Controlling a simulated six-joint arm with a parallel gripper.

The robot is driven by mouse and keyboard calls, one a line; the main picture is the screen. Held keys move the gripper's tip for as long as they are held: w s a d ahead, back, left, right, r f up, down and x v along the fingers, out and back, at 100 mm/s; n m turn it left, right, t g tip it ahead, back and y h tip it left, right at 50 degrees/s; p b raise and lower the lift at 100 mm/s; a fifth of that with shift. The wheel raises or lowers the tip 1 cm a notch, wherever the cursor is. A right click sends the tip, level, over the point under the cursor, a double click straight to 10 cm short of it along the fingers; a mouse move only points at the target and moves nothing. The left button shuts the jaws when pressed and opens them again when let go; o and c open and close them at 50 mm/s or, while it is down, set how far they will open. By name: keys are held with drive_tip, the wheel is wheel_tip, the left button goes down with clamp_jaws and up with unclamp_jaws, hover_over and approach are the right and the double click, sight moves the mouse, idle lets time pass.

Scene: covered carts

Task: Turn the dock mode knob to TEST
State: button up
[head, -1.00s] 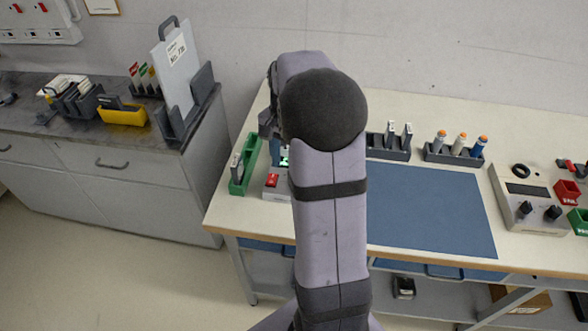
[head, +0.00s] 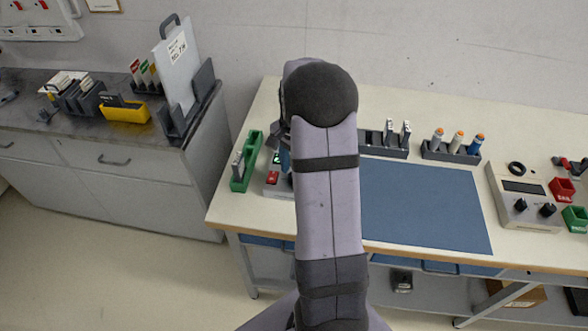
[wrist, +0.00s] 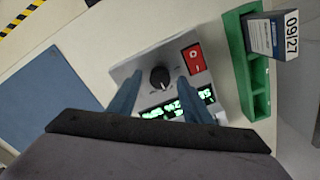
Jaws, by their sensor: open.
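The dock is a pale grey box (wrist: 130,68) on the bench, shown close in the wrist view, and its left part shows in the head view (head: 272,190). It has a round black knob (wrist: 160,78) with a light pointer mark, a red rocker switch (wrist: 194,59) and a dark display with green characters (wrist: 178,105). The labels around the knob are too small to read. My gripper (wrist: 161,74) is open, its two blue fingers on either side of the knob in the picture. I cannot tell whether they touch it. In the head view my arm hides most of the gripper.
A green rack (wrist: 259,80) holding a block marked 09/27 (wrist: 273,36) stands close beside the dock. A blue mat (head: 425,205) lies right of my arm. Racks of cards and bottles (head: 451,150) and another knobbed instrument (head: 525,198) stand farther right.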

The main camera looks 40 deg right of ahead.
drive_tip(key=shift+f, duration=0.45)
drive_tip(key=c, duration=1.1)
drive_tip(key=shift+o, duration=0.2)
